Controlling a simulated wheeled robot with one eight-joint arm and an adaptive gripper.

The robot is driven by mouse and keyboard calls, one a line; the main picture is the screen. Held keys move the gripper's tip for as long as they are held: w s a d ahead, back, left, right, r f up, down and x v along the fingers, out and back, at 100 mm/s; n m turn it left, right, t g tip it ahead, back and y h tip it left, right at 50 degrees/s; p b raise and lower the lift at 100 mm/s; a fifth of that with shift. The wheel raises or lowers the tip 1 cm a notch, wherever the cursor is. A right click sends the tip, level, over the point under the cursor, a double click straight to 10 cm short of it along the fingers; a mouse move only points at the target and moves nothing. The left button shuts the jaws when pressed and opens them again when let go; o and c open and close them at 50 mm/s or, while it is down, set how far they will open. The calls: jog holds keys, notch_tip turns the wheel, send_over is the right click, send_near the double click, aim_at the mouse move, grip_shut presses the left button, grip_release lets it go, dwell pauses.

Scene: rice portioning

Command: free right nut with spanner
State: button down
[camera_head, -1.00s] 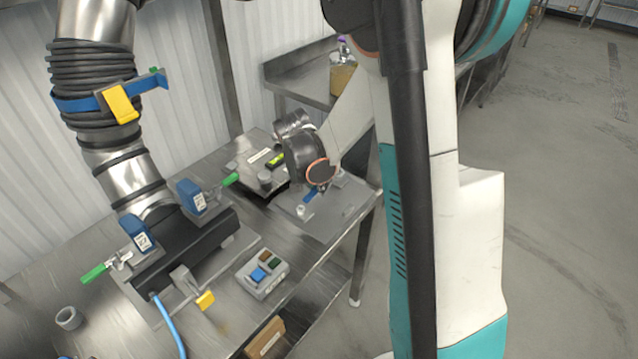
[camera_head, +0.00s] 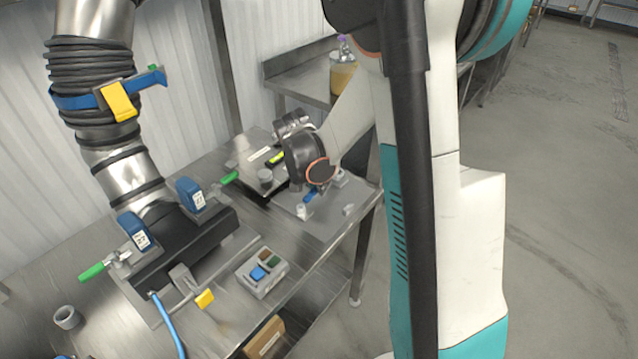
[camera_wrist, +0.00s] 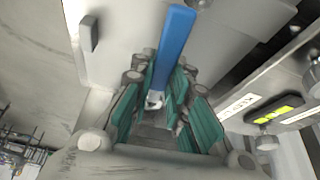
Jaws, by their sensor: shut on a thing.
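The blue spanner (camera_head: 309,196) is at a low grey plate (camera_head: 328,222) on the bench. It also shows in the wrist view (camera_wrist: 174,45), its blue bar reaching away from between my teal finger pads. My gripper (camera_wrist: 158,108) is shut on it; in the head view my gripper (camera_head: 316,184) is partly hidden by my wrist. A light grey post (camera_head: 303,211) stands at the spanner's lower end; I cannot tell whether they touch. A second small grey piece (camera_head: 348,209) is on the plate to the right. No nut can be made out clearly.
Behind the plate is a dark fixture with a yellow-green level (camera_head: 276,157) and a grey cylinder (camera_head: 265,177). Clear floor lies right.

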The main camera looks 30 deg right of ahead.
jog(key=shift+f+b, duration=0.75)
dwell(0.8)
jog(key=shift+s, duration=0.1)
dwell(0.3)
jog(key=shift+s+d+n+t, duration=0.35)
jog(key=shift+s+n, duration=0.25)
jog(key=shift+n, duration=0.3)
jog(key=shift+s+d+n+y, duration=0.3)
jog(key=shift+s+n, duration=0.05)
jog(key=shift+n, duration=0.05)
jog(key=shift+s+d+n+t, duration=0.25)
jog(key=shift+n, duration=0.25)
jog(key=shift+b, duration=0.3)
